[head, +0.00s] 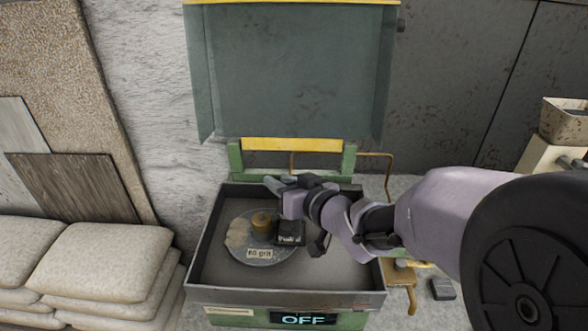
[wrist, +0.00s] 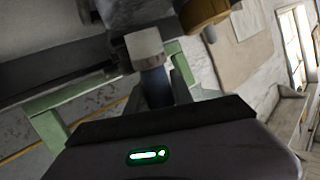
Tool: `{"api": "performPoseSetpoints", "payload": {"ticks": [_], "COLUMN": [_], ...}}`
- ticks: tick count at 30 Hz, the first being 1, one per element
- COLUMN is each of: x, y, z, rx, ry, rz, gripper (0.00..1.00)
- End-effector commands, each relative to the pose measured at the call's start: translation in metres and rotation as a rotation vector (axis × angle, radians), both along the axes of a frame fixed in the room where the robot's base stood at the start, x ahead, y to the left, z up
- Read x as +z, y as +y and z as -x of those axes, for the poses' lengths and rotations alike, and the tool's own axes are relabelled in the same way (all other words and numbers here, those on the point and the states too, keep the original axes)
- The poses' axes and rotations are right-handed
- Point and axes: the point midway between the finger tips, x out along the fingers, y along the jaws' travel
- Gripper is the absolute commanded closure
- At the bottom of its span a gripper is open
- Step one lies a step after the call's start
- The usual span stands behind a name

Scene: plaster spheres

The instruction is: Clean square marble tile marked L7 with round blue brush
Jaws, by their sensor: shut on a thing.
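My gripper (head: 284,182) is over the back part of the machine's pan, above the disc. In the wrist view, a blue-grey round post (wrist: 156,87) with a pale block-like end (wrist: 144,46) stands out from my gripper. The gripper is shut on this piece. I cannot tell for sure that it is the round blue brush. No tile with a readable L7 mark shows. A dark square block (head: 290,232) sits on the disc, just below my gripper, its marking too small to read.
The grey disc (head: 240,252), labelled 60 grit, lies in the pan (head: 340,277) with a brown knob-like cylinder (head: 262,222) on it. The sign (head: 304,320) reads OFF. A raised hood (head: 290,70) stands behind. Sacks (head: 95,262) fill the left; a bin (head: 563,120) stands at right.

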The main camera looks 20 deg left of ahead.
Motion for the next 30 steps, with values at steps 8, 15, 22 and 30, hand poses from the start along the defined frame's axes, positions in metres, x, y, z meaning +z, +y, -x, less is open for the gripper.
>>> {"api": "performPoseSetpoints", "payload": {"ticks": [8,15,22,30], "x": [-0.006,-0.006,-0.008,-0.008], "y": [0.000,0.000,-0.002,-0.005], "z": [0.000,0.000,0.010,0.025], "rx": [0.000,0.000,0.000,0.001], "ry": [-0.001,-0.001,0.000,0.004], "rz": [-0.001,-0.001,0.000,0.003], "gripper": [1.00,1.00,1.00,1.00]}}
